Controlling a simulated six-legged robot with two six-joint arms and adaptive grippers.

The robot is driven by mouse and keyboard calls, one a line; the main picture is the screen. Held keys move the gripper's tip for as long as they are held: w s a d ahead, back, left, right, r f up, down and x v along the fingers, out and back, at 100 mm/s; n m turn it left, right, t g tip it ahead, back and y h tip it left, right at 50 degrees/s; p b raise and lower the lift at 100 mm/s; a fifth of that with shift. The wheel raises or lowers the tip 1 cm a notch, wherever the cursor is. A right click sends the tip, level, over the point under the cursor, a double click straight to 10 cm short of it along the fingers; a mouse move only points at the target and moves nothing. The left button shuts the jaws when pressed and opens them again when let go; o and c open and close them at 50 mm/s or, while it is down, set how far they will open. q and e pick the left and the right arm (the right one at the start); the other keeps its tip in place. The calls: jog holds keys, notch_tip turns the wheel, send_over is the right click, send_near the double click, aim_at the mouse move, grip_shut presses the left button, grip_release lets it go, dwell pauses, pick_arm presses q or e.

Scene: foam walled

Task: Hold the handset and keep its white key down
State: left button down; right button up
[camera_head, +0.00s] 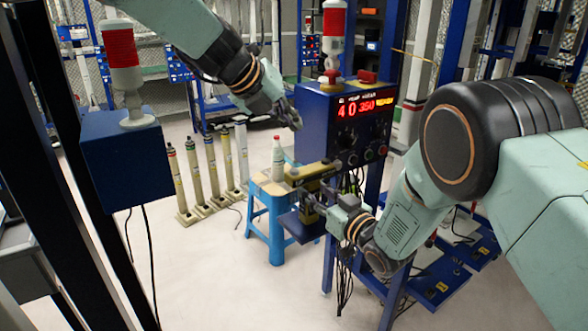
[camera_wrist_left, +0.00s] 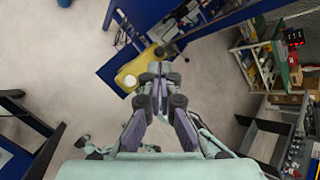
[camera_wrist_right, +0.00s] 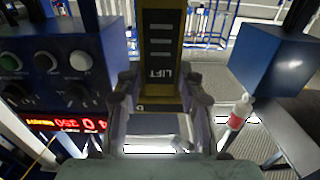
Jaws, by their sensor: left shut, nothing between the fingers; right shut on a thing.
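The handset (camera_wrist_right: 162,52) is a yellow and dark box marked LIFT, with several pale bars on its dark face, in the right wrist view. My right gripper (camera_wrist_right: 160,105) is shut on its near end. In the head view the handset (camera_head: 313,172) lies in front of my right gripper (camera_head: 310,198), beside the control box. I cannot tell which mark is the white key or whether it is down. My left gripper (camera_head: 291,116) is shut and empty, above and apart from the handset. The left wrist view also shows this gripper (camera_wrist_left: 160,72), with nothing between its fingers.
A blue control box (camera_head: 325,110) with a red display stands close behind the handset. Several pale posts (camera_head: 212,172) stand at left. Another blue box (camera_head: 125,160) is at far left. Open floor lies in front.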

aim_at(291, 170)
pick_arm(q)
jog(key=shift+f, duration=3.65)
jog(key=shift+f, duration=0.4)
jog(key=shift+f, duration=0.6)
jog(key=shift+r, duration=0.15)
dwell(0.8)
jog(key=shift+r, duration=0.85)
jog(key=shift+r, duration=2.55)
